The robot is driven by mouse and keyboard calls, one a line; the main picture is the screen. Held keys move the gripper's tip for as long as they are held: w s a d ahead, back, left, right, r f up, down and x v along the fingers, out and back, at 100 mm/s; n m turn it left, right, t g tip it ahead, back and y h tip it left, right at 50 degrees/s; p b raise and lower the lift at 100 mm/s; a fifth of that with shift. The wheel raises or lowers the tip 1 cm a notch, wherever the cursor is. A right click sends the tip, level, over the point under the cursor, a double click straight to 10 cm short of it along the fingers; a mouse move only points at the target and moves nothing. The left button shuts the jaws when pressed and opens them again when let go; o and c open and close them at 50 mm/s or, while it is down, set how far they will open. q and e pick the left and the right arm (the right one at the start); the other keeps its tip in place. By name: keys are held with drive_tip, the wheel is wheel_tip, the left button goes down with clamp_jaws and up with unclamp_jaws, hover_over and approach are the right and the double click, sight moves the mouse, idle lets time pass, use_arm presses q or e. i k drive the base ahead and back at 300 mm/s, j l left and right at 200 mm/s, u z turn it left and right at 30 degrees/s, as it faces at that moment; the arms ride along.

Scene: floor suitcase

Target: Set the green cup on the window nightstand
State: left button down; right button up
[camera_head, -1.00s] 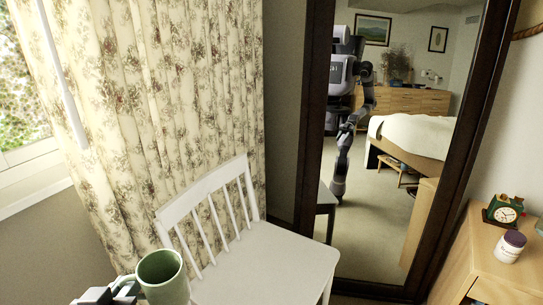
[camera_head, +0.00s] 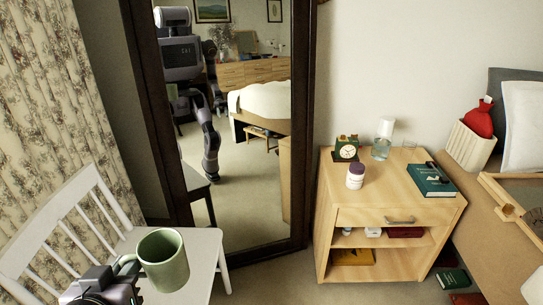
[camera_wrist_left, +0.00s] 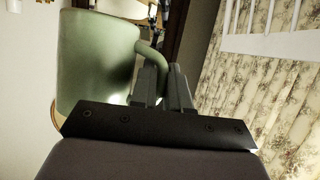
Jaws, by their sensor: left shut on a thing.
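The green cup (camera_head: 164,260) is upright at the lower left of the head view, in front of the white chair. My left gripper (camera_head: 122,270) is shut on its handle. In the left wrist view the green cup (camera_wrist_left: 98,55) is large at the upper left, with its handle between the fingers of the left gripper (camera_wrist_left: 160,85). A light wood nightstand (camera_head: 400,212) stands right of the mirror, apart from the cup. My right gripper is not directly in view.
The white chair (camera_head: 205,245) stands at the left, by the floral curtain (camera_head: 30,120). A tall dark-framed mirror (camera_head: 308,130) reflects me and the room. The clock (camera_head: 346,148), jar (camera_head: 355,176), bottle (camera_head: 381,146) and book (camera_head: 431,181) leave bare wood at the nightstand's front and middle.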

sight(380, 186)
drive_tip(key=i+l+z, duration=0.1)
drive_tip(key=z, duration=1.75)
drive_tip(key=i+j, duration=0.3)
drive_tip(key=i, duration=0.25)
drive_tip(key=i+j, duration=0.25)
drive_tip(key=i, duration=0.25)
